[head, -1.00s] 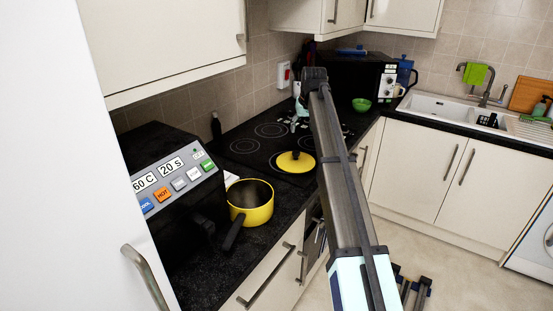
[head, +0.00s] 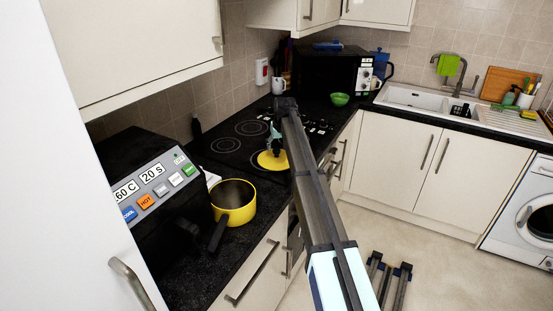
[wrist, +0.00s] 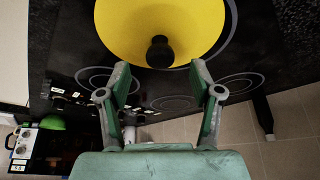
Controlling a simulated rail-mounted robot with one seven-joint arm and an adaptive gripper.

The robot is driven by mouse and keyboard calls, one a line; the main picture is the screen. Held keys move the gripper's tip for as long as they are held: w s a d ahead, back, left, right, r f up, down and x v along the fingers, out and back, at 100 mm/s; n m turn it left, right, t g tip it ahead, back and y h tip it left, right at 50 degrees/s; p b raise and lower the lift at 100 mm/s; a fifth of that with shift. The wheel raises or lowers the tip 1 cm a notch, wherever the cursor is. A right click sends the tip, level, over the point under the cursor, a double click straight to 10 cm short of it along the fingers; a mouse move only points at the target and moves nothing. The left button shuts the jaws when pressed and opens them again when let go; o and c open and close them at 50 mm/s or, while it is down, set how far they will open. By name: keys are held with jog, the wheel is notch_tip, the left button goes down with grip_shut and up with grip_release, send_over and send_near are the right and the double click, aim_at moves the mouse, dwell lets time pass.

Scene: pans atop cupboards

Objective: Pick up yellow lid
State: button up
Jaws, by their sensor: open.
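The yellow lid (head: 267,161) lies on the black hob, and my gripper (head: 276,146) is just above it, covering part of it. In the wrist view the lid (wrist: 125,30) fills the top middle, with its black knob (wrist: 160,52) pointing toward my gripper (wrist: 158,70). The two fingers are spread apart and empty, one on each side of the line to the knob. The knob appears just beyond the fingertips, not between them. The lid's upper edge is cut off in the wrist view.
A yellow pan (head: 234,203) with a black handle stands on the counter, left of and nearer than the lid. A black appliance with coloured buttons (head: 147,200) is beside it. A green bowl (head: 340,99) and a microwave (head: 325,72) are farther back. Wall cupboards (head: 140,50) hang above.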

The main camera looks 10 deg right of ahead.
aim_at(277, 150)
jog(key=p+x, duration=0.2)
jog(key=x, duration=0.2)
jog(key=shift+w+r, duration=0.1)
jog(key=shift+w+f, duration=0.15)
jog(key=shift+f, duration=0.4)
grip_shut()
